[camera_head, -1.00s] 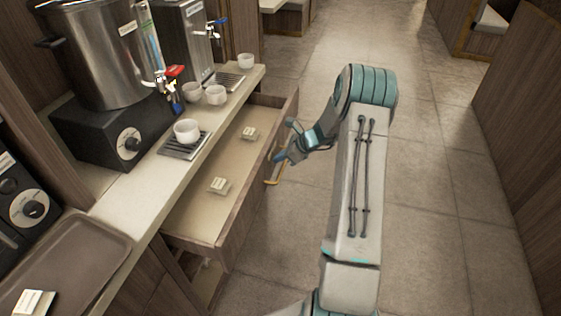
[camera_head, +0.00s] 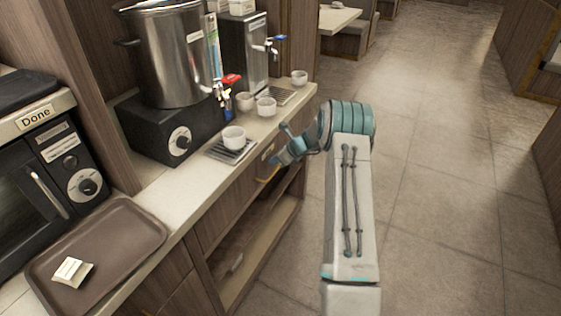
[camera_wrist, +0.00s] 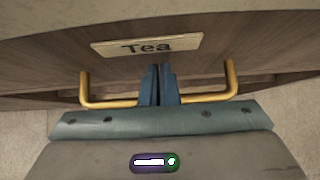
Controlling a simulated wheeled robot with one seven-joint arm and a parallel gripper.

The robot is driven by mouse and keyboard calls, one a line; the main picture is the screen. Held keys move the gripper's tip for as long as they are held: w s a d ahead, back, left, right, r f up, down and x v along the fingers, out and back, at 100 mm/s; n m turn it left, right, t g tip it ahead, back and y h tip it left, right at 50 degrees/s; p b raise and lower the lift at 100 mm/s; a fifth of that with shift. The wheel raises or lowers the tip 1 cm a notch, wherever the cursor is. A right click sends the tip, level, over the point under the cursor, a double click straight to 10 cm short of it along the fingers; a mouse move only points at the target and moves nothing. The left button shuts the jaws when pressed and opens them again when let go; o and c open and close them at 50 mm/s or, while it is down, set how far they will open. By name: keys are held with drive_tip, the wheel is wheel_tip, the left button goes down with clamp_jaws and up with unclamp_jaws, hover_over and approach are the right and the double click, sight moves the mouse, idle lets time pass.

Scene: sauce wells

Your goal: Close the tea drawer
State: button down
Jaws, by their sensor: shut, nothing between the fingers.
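The tea drawer's wooden front (camera_head: 222,211) sits beneath the counter edge in the head view, and its inside does not show. In the wrist view the front (camera_wrist: 225,45) carries a "Tea" label (camera_wrist: 147,46) and a brass bar handle (camera_wrist: 103,103). The drawer looks shut or nearly shut; a small gap cannot be ruled out. My gripper (camera_head: 273,163) is at the drawer front. In the wrist view my gripper (camera_wrist: 160,72) is shut and empty, its fingers between the handle's two posts, pointing at the front just below the label. Contact cannot be told for sure.
The counter (camera_head: 178,192) holds a large steel urn (camera_head: 178,60), several white cups, including one on a drip tray (camera_head: 228,152), and a brown tray (camera_head: 125,225) with a small packet (camera_head: 72,271). An open shelf (camera_head: 262,245) lies below the drawer. The floor (camera_head: 440,200) at right is clear.

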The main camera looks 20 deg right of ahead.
drive_tip(key=shift+w+a+r, duration=0.1)
drive_tip(key=shift+w+a, duration=0.1)
drive_tip(key=shift+a, duration=0.2)
drive_tip(key=shift+r, duration=0.1)
drive_tip(key=d+f+p+v, duration=0.1)
drive_tip(key=p+v, duration=0.3)
drive_tip(key=v, duration=0.7)
drive_tip(key=s+a+r+n+g+h, duration=0.2)
drive_tip(key=s+a+r+n+g, duration=0.1)
drive_tip(key=s+a+r+n, duration=1.25)
drive_tip(key=s+r+n+h, duration=0.2)
drive_tip(key=s+n, duration=0.4)
drive_tip(key=s, duration=0.6)
drive_tip(key=s+a+r+n+h, duration=0.1)
drive_tip(key=s+n, duration=0.5)
drive_tip(key=s, duration=0.7)
drive_tip(key=shift+r+g+h, duration=0.3)
drive_tip(key=shift+r+h, duration=0.3)
drive_tip(key=shift+r, duration=0.4)
